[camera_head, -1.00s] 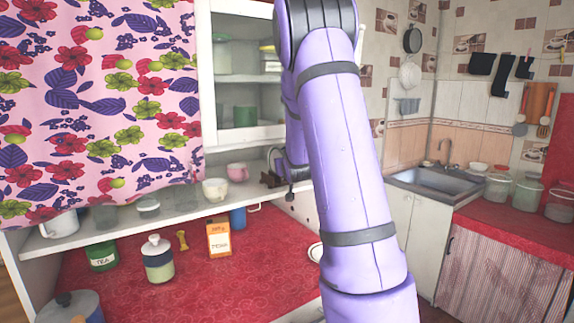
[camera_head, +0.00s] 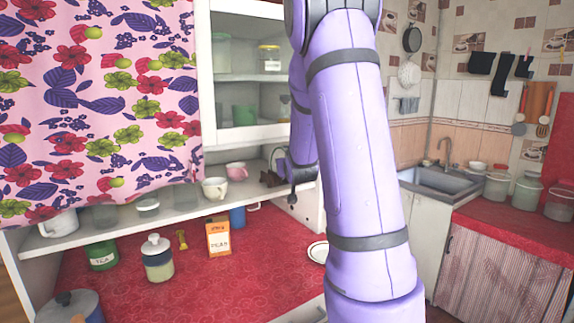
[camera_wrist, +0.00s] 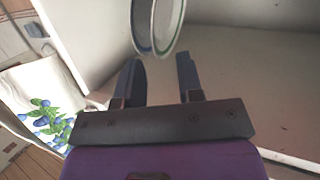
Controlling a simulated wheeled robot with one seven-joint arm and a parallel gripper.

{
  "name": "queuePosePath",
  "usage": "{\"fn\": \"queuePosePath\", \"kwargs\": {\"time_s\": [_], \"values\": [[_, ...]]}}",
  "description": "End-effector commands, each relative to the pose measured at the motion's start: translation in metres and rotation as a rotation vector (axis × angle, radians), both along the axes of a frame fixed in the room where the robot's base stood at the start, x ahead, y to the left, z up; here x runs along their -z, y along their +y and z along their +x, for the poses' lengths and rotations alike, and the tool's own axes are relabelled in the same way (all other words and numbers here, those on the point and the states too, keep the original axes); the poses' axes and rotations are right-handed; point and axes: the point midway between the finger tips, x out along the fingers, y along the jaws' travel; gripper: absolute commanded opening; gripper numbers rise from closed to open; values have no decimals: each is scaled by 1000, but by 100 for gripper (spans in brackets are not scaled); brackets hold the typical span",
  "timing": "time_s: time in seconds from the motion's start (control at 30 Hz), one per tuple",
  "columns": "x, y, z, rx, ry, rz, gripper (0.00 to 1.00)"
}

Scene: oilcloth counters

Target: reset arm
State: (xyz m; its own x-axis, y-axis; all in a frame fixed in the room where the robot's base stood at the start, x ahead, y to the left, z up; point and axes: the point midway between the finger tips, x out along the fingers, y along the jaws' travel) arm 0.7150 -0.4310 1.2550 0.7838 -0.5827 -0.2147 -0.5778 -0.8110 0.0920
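My purple arm (camera_head: 355,170) fills the middle of the head view, upright in front of the white cabinet. Its wrist end shows near the shelf, but my gripper cannot be made out clearly there. In the wrist view my gripper (camera_wrist: 158,62) has its two dark fingers apart, with nothing held between them. Two round white dishes, one with a green rim (camera_wrist: 168,22) and one with a blue rim (camera_wrist: 142,25), stand on edge just beyond the fingertips. I cannot tell whether the fingers touch them.
A white shelf (camera_head: 120,229) carries cups, including a pink cup (camera_head: 237,171). Below, the red counter (camera_head: 200,285) holds a tea tin (camera_head: 102,256), a lidded jar (camera_head: 158,262), an orange box (camera_head: 218,239) and a plate (camera_head: 318,252). A sink (camera_head: 440,180) stands at right.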

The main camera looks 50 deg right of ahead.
Motion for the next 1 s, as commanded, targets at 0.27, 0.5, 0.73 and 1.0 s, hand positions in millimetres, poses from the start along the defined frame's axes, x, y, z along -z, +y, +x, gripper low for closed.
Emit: {"fn": "queuePosePath", "kwargs": {"time_s": [0.27, 0.5, 0.73, 1.0], "values": [[-10, 26, -35, 0, -1, 1, 34], [-13, 35, -47, 0, 0, 0, 34], [-13, 36, -49, 0, 1, 0, 34], [-24, 71, -50, -52, 45, 73, 34]]}}
